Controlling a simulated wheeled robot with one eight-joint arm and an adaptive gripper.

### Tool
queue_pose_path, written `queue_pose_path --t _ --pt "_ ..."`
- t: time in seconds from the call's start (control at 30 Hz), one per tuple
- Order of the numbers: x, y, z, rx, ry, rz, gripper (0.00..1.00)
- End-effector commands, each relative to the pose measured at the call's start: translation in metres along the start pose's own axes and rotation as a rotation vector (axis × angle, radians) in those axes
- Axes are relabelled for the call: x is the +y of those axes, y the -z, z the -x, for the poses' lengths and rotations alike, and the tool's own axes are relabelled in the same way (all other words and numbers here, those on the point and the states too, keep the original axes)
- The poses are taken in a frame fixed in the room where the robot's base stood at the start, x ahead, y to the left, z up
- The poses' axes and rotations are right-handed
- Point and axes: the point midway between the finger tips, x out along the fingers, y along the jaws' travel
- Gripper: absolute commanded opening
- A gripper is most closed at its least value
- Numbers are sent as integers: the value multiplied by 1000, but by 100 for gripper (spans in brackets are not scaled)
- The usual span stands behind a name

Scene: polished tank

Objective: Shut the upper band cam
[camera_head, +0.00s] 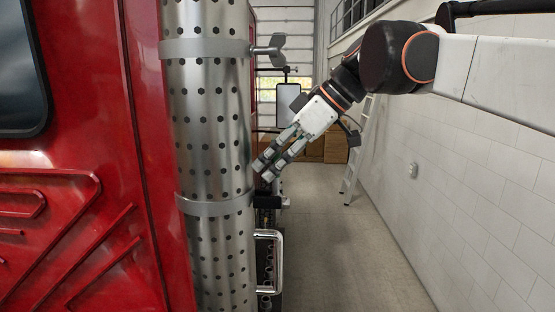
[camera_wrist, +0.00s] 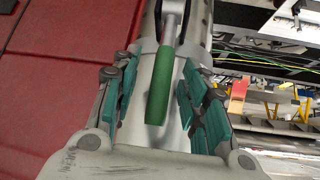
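The upper band (camera_head: 207,49) wraps the perforated metal cylinder near its top in the head view. Its grey cam lever (camera_head: 273,49) sticks out to the right. My gripper (camera_head: 263,171) is well below that lever, beside the cylinder's right edge and just above the lower band (camera_head: 215,206). In the wrist view my gripper (camera_wrist: 158,95) has its fingers spread. A green handle (camera_wrist: 160,85) on a grey stem appears between them, with a metal band and cylinder behind it. I cannot tell which band this handle belongs to, or whether a finger touches it.
A red vehicle body (camera_head: 85,160) stands left of the cylinder (camera_head: 210,120). A chrome grab handle (camera_head: 277,262) is below the lower band. A ladder (camera_head: 358,150) leans by the white tiled wall (camera_head: 480,180) on the right. The floor (camera_head: 335,250) between is clear.

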Motion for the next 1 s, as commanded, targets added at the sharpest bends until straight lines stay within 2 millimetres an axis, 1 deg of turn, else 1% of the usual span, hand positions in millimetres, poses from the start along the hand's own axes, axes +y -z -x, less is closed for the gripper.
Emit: queue_pose_path --t 0.2,0.33,0.47,0.6,0.8,0.9,1.0 --pt "0 0 1 -1 0 0 40" --pt "0 0 10 0 -1 -2 40" --pt "0 -1 32 -1 -1 -2 40" --pt "1 -1 62 -1 -2 -2 40" --pt "1 -1 97 -1 -1 -2 40" --pt "1 0 109 -1 -1 -1 40" --pt "1 0 116 -1 -1 0 40"
